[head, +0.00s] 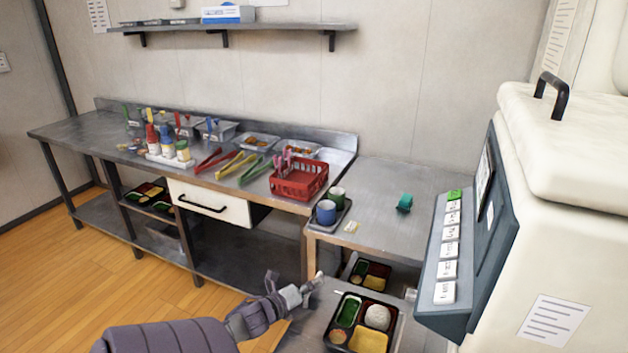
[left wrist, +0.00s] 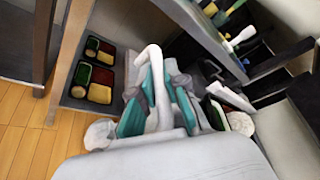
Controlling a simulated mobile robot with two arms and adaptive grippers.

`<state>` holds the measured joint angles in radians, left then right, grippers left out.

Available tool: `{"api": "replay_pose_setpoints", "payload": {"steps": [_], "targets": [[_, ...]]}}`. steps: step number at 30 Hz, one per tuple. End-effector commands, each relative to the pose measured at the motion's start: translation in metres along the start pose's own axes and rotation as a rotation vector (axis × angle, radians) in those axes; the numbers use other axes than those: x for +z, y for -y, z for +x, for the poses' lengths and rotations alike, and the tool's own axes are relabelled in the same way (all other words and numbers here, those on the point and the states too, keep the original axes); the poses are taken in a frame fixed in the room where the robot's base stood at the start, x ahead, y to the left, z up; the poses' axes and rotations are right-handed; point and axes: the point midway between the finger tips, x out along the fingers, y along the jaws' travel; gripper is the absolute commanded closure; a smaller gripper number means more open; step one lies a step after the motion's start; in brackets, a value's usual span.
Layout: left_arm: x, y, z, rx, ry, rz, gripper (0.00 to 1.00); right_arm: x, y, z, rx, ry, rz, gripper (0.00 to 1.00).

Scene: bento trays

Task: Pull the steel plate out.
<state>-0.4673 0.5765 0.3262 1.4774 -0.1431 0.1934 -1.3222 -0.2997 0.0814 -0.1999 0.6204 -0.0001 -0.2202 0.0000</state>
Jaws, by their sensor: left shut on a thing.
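The steel plate (head: 312,322) is a grey metal sheet low at the bottom centre of the head view, standing out below the right-hand counter. A black bento tray (head: 330,333) with rice, yellow and green food sits on it. My left gripper (head: 308,290) is at the plate's left rear side, in front of the counter's leg. In the left wrist view its teal-padded fingers (left wrist: 150,95) are shut around a pale bar-like handle (left wrist: 152,60). The fingers hide where the handle joins the plate. My right gripper is not in view.
Another bento tray (head: 370,273) lies under the right counter, behind the plate. A white machine (head: 560,210) with a button panel stands close on the right. The long counter (head: 90,135) holds bottles, tongs and a red basket (head: 300,183). The wooden floor (head: 60,270) at left is clear.

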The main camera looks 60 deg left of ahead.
Motion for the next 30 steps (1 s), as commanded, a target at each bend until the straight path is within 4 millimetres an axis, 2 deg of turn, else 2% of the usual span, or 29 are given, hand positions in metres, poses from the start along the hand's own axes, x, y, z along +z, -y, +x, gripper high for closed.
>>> {"api": "replay_pose_setpoints", "payload": {"steps": [1, 3, 14, 17, 24, 30], "targets": [[0.0, 0.0, 0.0, 0.001, -0.001, 0.001, 0.84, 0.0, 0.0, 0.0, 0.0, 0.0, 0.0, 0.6], [-0.001, 0.0, 0.0, 0.001, -0.001, 0.001, 0.76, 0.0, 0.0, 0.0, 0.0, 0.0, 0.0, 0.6], [-0.001, -0.001, -0.006, 0.002, -0.002, 0.0, 0.76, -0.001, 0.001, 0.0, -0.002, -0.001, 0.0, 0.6], [-0.002, -0.002, -0.019, 0.003, -0.002, 0.0, 0.76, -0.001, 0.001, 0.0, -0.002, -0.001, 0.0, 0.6], [-0.001, -0.002, -0.07, 0.005, -0.002, 0.0, 0.76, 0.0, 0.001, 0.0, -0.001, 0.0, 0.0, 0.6], [-0.001, -0.001, -0.105, 0.003, -0.001, 0.0, 0.76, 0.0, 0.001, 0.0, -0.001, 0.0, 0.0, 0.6]]}}
